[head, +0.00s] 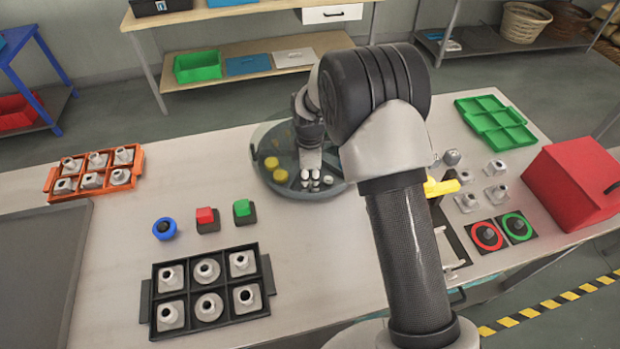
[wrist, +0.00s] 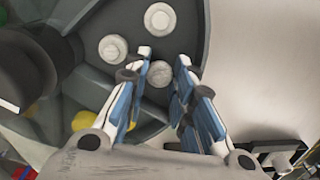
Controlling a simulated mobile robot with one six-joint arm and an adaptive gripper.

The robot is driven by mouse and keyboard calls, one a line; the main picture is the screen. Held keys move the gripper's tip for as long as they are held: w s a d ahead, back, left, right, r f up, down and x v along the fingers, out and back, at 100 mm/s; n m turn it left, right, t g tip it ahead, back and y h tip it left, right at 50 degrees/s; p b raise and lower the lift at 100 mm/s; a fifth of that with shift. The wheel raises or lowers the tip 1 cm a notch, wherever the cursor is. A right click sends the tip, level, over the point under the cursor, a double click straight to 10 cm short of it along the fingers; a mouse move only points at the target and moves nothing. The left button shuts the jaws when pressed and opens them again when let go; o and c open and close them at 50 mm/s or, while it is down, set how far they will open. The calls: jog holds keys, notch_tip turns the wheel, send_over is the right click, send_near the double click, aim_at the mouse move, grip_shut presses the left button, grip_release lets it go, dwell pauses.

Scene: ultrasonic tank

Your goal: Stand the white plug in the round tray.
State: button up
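The round tray (head: 262,187) stands mid-table at the back, a dark, divided dish with a clear rim. Yellow round pieces (head: 271,163) lie in its left part. Small white plugs (head: 328,180) are in its front-right section. My gripper (head: 310,174) points down over that section. In the wrist view, my gripper (wrist: 164,55) has its two fingers apart. One white plug (wrist: 160,74) shows between them, partly edged by the left finger; I see no clear grip on it. Two other white plugs (wrist: 112,47) sit beyond, on the dark tray floor.
A black tray (head: 262,308) with grey-white fittings stands in front, an orange one (head: 50,184) at left. A blue button (head: 164,229) and red and green switches are between. A green tray (head: 497,125) and red box (head: 577,183) are at right. Bare table lies left of the round tray.

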jog(key=o, duration=0.5)
jog(key=shift+o, duration=0.2)
notch_tip(320, 180, up, 12)
dwell(0.5)
dwell(0.4)
